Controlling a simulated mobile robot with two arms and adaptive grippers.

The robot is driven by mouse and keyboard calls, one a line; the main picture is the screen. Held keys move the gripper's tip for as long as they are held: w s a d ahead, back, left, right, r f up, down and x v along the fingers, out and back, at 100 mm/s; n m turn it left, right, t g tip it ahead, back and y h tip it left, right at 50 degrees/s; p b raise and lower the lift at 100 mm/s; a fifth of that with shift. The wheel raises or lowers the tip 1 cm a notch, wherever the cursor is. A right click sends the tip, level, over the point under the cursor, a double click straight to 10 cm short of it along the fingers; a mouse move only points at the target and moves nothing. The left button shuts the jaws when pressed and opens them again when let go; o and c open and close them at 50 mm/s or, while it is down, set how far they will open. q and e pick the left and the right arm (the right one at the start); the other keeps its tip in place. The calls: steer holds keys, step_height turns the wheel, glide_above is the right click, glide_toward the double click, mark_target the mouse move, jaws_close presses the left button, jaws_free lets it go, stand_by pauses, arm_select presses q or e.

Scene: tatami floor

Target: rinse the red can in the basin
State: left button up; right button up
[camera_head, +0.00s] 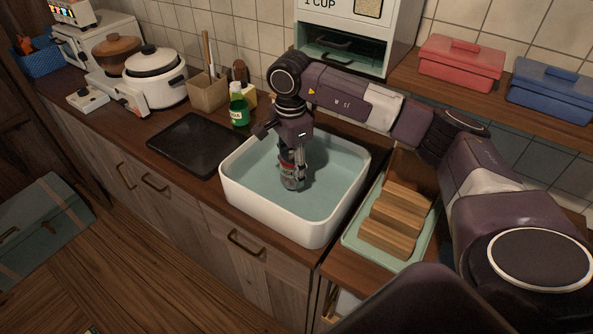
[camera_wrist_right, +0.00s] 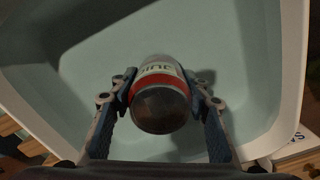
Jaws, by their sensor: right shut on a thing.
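The red can (camera_head: 290,176) is inside the white basin (camera_head: 275,217), near its middle. In the right wrist view the can (camera_wrist_right: 160,105) shows its dark grey end and a red and white side with lettering. My right gripper (camera_head: 291,160) points down into the basin and is shut on the can. Its two fingers press the can from both sides in the wrist view. The basin has a pale blue-green inside; I cannot tell whether the can touches its bottom. My left gripper is not in view.
A green tray (camera_head: 350,240) with wooden slats (camera_head: 395,219) stands right of the basin. A black board (camera_head: 196,143) lies to the left, with a green bottle (camera_head: 239,108) behind. Red (camera_head: 460,62) and blue (camera_head: 552,90) boxes sit on the shelf.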

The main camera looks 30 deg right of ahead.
steer(key=shift+s+d, duration=0.25)
steer(key=shift+s, duration=0.4)
steer(key=shift+r+p, duration=3.7)
steer(key=shift+r, duration=2.1)
step_height(320, 180, up, 4)
steer(key=shift+p, duration=1.25)
steer(key=shift+a, duration=0.15)
